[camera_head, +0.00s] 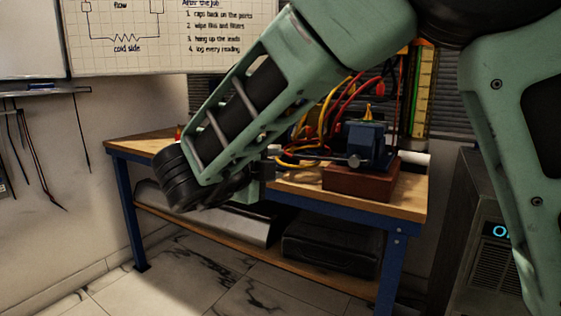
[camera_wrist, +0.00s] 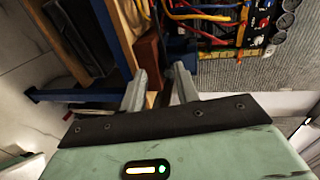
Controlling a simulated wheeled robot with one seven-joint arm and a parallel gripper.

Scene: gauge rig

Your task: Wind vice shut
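The blue vice (camera_head: 370,143) stands on a red-brown block (camera_head: 360,181) at the right end of the workbench. A metal screw end with a round knob (camera_head: 354,160) points left from it. My gripper (camera_head: 272,162) is left of the vice, apart from it, partly hidden by my arm. In the wrist view the blue vice (camera_wrist: 181,46) and the block (camera_wrist: 148,58) lie just beyond the fingertips. My gripper (camera_wrist: 160,74) has its two fingers apart, with nothing held between them. The jaw gap of the vice cannot be made out.
The wooden workbench (camera_head: 135,146) has blue legs and a lower shelf with a dark case (camera_head: 330,255). Red and yellow cables (camera_head: 325,120) hang behind the vice, close to it. A dark cabinet (camera_head: 480,220) stands at the right. Open floor lies in front.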

